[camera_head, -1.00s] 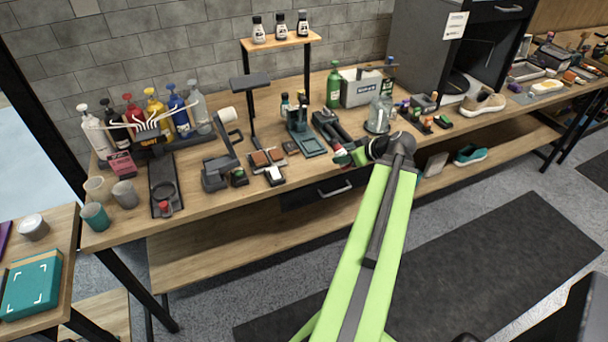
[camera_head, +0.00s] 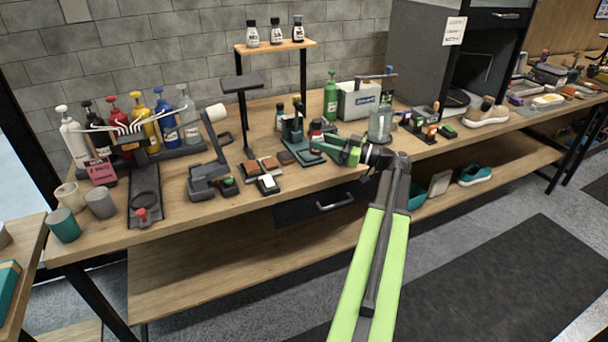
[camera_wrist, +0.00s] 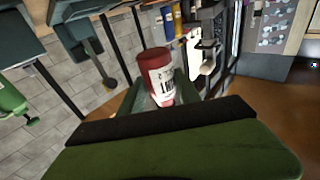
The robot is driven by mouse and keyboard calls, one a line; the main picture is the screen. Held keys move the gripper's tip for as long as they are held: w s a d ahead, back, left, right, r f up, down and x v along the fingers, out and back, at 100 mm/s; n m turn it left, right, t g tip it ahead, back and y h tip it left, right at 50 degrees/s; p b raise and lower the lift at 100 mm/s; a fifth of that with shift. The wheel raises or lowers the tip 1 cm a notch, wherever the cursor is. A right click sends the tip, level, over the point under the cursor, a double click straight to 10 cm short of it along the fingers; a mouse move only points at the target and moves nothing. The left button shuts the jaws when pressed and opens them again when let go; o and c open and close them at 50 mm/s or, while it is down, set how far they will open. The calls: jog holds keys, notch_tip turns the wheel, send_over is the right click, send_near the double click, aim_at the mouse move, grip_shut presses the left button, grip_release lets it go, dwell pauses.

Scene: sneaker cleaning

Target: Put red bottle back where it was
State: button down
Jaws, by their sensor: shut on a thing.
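The red bottle (camera_wrist: 158,75) with a white label is between my gripper's jaws in the wrist view; its lower end is hidden behind the near jaw. In the head view my gripper (camera_head: 318,142) is over the front middle of the workbench (camera_head: 240,205), pointing left. A small red part of the held bottle (camera_head: 316,127) shows at the tip of the green jaws. My gripper is shut on it. I cannot tell its exact height above the bench. A separate red pump bottle (camera_head: 118,118) stands among several pump bottles at the back left.
Close to my gripper stand a green bottle (camera_head: 331,96), a clear jar (camera_head: 381,124) and a dark device (camera_head: 292,130). Brush blocks (camera_head: 264,168) lie to the left. A small raised shelf (camera_head: 274,47) holds three black-capped bottles. Cups (camera_head: 100,202) stand at the front left.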

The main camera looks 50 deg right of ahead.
jog(key=w+a+f, duration=0.1)
jog(key=w+a+f+b, duration=0.1)
jog(key=a, duration=0.1)
jog(key=w+a+f+b, duration=0.1)
jog(key=shift+a+f, duration=0.35)
jog(key=shift+f, duration=0.05)
jog(key=shift+w+a, duration=0.15)
jog(key=shift+w, duration=0.1)
notch_tip(320, 180, down, 4)
jog(key=b, duration=0.5)
jog(key=shift+f, duration=0.25)
jog(key=c, duration=0.9)
grip_release()
jog(key=shift+o, duration=0.2)
jog(key=shift+r, duration=0.15)
jog(key=shift+s+r+p, duration=0.1)
jog(key=shift+r+p, duration=0.25)
jog(key=shift+p, duration=0.15)
jog(key=v, duration=0.6)
jog(key=b+v, duration=0.1)
jog(key=v, duration=0.5)
jog(key=shift+f+b, duration=0.25)
jog(key=shift+b, duration=0.05)
